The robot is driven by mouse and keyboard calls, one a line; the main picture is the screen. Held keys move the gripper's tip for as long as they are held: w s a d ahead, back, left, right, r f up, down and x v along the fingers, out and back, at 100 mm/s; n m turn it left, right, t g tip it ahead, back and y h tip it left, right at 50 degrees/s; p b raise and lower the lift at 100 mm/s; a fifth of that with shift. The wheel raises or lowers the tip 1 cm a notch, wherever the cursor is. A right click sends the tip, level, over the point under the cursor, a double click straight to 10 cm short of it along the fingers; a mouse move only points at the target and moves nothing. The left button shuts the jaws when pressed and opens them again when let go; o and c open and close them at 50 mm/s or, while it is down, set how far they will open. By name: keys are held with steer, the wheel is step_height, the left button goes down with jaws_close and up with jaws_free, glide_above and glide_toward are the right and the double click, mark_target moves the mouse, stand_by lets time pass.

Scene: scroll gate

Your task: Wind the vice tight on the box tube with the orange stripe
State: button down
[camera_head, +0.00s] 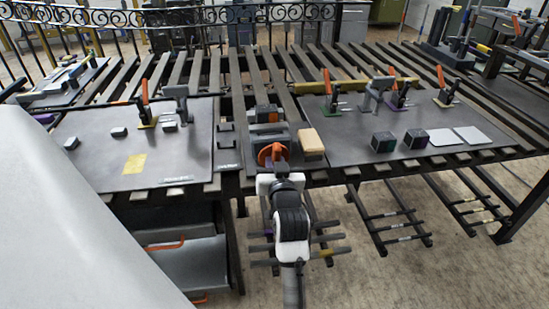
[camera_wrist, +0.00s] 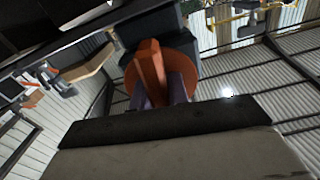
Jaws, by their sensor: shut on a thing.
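The grey vice (camera_head: 268,133) stands at the front edge of the slatted bench, with an orange handwheel (camera_head: 271,153) on its near side. My gripper (camera_head: 277,170) reaches the wheel from the front. In the wrist view my gripper (camera_wrist: 165,92) is shut on the raised orange grip bar (camera_wrist: 150,66) across the orange wheel disc (camera_wrist: 186,62). A dark block-like piece (camera_head: 265,113) sits at the top of the vice. It may be the box tube, but I cannot make out an orange stripe or whether the jaws touch it.
A wooden block (camera_head: 311,141) stands just right of the vice. Dark plates with clamps and small parts lie on both sides, including two dark cubes (camera_head: 383,142) on the right. Racks of bars (camera_head: 400,215) hang below the front edge.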

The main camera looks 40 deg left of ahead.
stand_by(0.4)
steer(key=c, duration=1.4)
jaws_free()
steer(key=shift+o, duration=0.2)
steer(key=shift+d, duration=0.15)
